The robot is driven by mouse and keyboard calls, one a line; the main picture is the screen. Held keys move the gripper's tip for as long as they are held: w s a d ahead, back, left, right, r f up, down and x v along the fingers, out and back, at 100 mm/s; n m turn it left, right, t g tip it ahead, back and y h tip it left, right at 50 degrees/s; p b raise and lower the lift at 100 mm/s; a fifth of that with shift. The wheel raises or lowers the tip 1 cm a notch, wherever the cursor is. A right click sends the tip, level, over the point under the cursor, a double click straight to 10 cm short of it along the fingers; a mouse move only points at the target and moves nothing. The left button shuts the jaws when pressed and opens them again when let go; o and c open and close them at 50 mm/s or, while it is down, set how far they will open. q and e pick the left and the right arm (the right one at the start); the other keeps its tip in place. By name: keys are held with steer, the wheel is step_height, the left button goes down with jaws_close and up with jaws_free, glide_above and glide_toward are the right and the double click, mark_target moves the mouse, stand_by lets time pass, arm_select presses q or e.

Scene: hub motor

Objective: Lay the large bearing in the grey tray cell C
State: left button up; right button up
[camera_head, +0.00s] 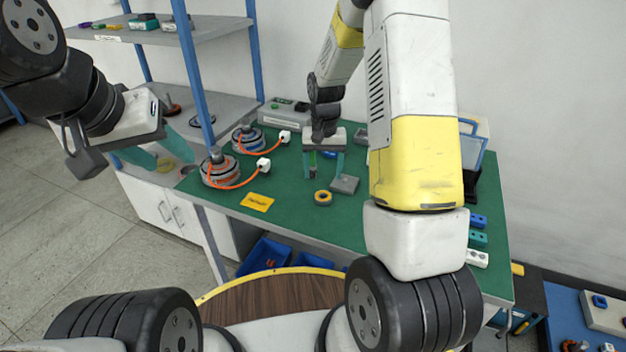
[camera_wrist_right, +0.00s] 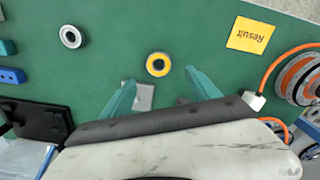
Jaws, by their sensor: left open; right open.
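A silver ring that looks like a bearing (camera_wrist_right: 71,36) lies flat on the green table at the upper left of the right wrist view. I cannot make it out in the head view. My left gripper (camera_head: 172,163) is open and empty at the table's left end. I cannot identify the grey tray or its cell C.
A yellow card (camera_head: 257,202) lies left of the yellow ring, and a small grey block (camera_head: 344,184) lies right of it. Hub motors with orange cables (camera_head: 222,172) stand at the left. Coloured blocks (camera_head: 478,238) line the right edge. My right arm hides part of the table.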

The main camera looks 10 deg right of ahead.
mark_target(323, 192)
step_height(323, 192, down, 9)
steer(key=shift+w+d+r, duration=0.1)
steer(key=shift+r, duration=0.1)
steer(key=c, duration=1.5)
steer(key=shift+r, duration=0.1)
steer(key=shift+c, duration=0.2)
